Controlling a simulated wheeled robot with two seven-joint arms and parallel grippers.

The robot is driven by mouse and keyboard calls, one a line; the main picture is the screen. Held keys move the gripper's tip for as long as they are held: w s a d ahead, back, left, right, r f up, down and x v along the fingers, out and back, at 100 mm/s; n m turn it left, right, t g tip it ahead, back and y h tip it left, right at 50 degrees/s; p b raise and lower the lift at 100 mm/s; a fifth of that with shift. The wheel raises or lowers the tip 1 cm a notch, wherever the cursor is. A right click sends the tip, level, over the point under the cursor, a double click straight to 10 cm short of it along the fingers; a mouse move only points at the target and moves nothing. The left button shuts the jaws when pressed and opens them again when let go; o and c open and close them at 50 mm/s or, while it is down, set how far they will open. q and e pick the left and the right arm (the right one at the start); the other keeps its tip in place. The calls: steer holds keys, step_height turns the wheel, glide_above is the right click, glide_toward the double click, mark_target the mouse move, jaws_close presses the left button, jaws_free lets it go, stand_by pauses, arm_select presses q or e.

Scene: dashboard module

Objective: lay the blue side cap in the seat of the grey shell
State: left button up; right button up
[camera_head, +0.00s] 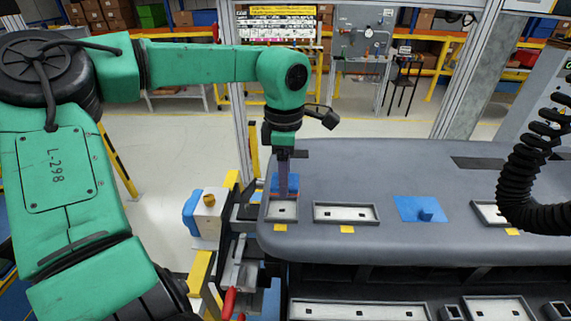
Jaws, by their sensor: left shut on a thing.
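The grey shell (330,165) is a long rounded panel across the middle and right of the head view. It has several pale rectangular recesses along its front, one at the left end (282,211). My left gripper (287,192) points straight down over the shell's left end. It is shut on a small blue cap (278,182), which is just behind the left-end recess. The fingers hide part of the cap, and I cannot tell whether it touches the shell. My right gripper is not in view.
Another blue plate with a raised knob (420,208) lies on the shell between two recesses (346,213). Yellow tags mark the front edge. A black coiled hose (530,165) hangs at the right. A red-handled clamp (229,302) stands left of the shell.

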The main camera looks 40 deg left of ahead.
arm_select(q)
steer(key=shift+s, duration=0.1)
steer(key=shift+s+a+r, duration=0.1)
steer(key=shift+s, duration=0.5)
steer(key=f+b, duration=0.3)
steer(key=shift+w+f, duration=0.3)
steer(key=shift+f, duration=0.1)
steer(key=shift+s+f+b, duration=0.15)
steer(key=shift+f+b, duration=0.6)
steer(key=shift+b, duration=0.15)
steer(key=shift+f+b, duration=0.3)
steer(key=shift+f, duration=0.1)
steer(key=o, duration=1.4)
